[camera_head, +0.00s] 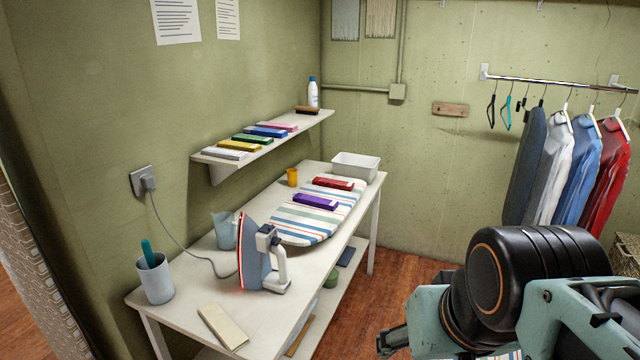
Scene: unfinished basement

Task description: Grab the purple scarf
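A folded purple cloth (315,201), which looks like the purple scarf, lies flat on a striped ironing board (273,235) on the white table. A folded red cloth (333,184) lies just behind it on the same board, a small gap apart. My arm fills the lower right. What looks like part of my gripper (393,341) shows low in the picture, in front of the table and well away from the purple cloth. Its fingertips are not clear, so its opening cannot be told.
A steam iron (261,256) stands upright on the table (180,296) near the board's front end, its cord running to a wall socket. A cup (154,279), jug (223,231), yellow cup (292,177) and white basin (356,166) stand around. A wall shelf (222,158) overhangs the back-left edge.

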